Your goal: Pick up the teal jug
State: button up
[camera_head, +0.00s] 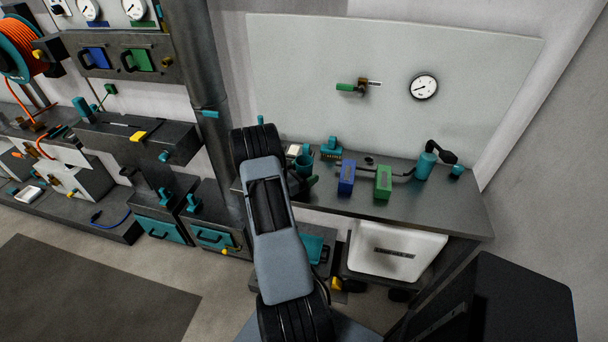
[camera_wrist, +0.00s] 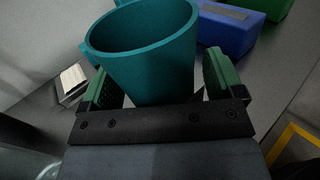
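The teal jug (camera_wrist: 150,50) stands upright, open mouth up, at the left end of the workbench (camera_head: 425,208). In the head view the jug (camera_head: 304,161) is partly hidden by my arm and gripper. In the wrist view my gripper (camera_wrist: 158,84) has its two green-padded fingers spread, one on each side of the jug. Small gaps seem to show between the pads and the jug's wall. The jug's base is hidden behind the gripper's dark crossbar.
A blue block (camera_head: 347,178) and a green block (camera_head: 383,182) stand right of the jug. A teal fitting (camera_head: 331,147) and a small white-topped box (camera_wrist: 73,80) are close by. A teal pump-like device (camera_head: 426,165) stands farther right. The bench front is clear.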

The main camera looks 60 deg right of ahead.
jog(key=c, duration=0.9)
jog(key=shift+r, duration=0.15)
